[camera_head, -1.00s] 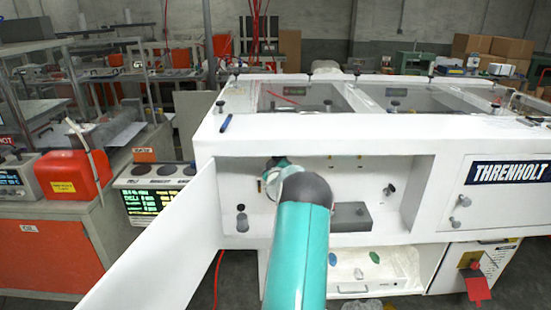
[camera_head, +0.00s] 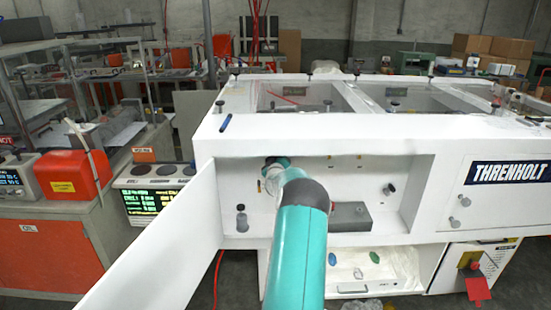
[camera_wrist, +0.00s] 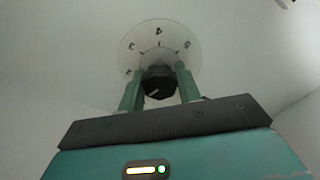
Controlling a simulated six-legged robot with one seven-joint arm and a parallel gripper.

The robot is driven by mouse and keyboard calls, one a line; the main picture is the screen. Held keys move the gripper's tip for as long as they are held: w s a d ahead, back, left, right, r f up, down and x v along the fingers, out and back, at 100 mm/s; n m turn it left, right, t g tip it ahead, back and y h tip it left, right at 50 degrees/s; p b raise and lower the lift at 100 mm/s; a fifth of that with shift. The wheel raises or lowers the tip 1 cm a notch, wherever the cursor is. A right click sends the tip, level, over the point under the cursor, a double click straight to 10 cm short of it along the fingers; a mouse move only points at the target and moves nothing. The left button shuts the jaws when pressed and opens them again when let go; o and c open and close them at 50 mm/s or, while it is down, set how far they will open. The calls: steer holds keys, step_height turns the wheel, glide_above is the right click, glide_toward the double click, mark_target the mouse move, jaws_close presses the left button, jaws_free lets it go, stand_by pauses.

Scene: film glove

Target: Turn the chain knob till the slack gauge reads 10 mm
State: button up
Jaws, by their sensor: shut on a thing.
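The black knob (camera_wrist: 159,85) sits in the middle of a pale round dial (camera_wrist: 158,33) with dark marks in the wrist view. A light pointer line shows on the knob's face. My gripper (camera_wrist: 158,76) has its two green fingers on either side of the knob and is shut on it. In the head view my gripper (camera_head: 271,172) reaches into the upper left of the white machine's open recess (camera_head: 225,185), and my arm hides much of that area. I cannot make out a slack gauge or read any value from it.
An open white door panel (camera_head: 165,245) stands to the left of the recess. A lower white tray (camera_head: 385,272) holds small coloured pieces. A blue pen (camera_head: 225,122) lies on top.

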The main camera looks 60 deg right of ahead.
steer(key=m, duration=0.5)
steer(key=shift+r, duration=0.1)
steer(key=shift+m, duration=2.4)
steer(key=o, duration=1)
steer(key=shift+c, duration=0.2)
steer(key=shift+s, duration=0.1)
steer(key=v, duration=1.3)
steer(key=shift+a, duration=0.35)
